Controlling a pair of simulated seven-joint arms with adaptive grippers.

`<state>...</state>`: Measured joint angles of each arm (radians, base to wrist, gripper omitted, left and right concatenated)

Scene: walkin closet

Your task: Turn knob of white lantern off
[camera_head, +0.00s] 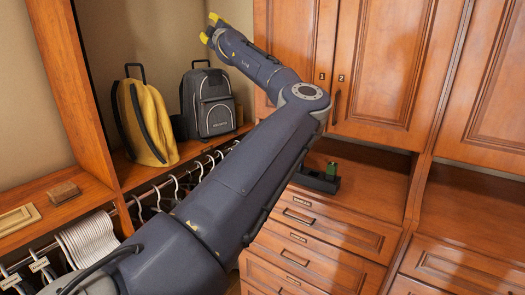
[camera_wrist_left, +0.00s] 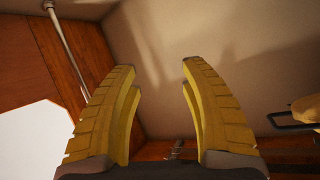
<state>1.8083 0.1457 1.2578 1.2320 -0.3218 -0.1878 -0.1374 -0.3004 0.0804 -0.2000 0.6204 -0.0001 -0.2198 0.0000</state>
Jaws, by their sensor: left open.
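I cannot make out a white lantern or its knob in either view. My left gripper (camera_head: 210,29) is raised at the top of the head view, its yellow fingertips above and beyond the grey backpack. In the left wrist view the left gripper (camera_wrist_left: 158,75) is open, with its two yellow fingers wide apart and nothing between them. A plain beige wall lies beyond the fingers. A bright white patch (camera_wrist_left: 35,145) fills the lower left of that view; I cannot tell what it is. My right gripper is not in view.
A yellow backpack (camera_head: 149,120) and a grey backpack (camera_head: 211,104) stand on a wooden shelf. Below hang several hangers (camera_head: 85,243). A dark tray (camera_head: 316,180) with a green item sits on the drawer unit. Closed wooden cupboard doors (camera_head: 385,70) stand right of the arm.

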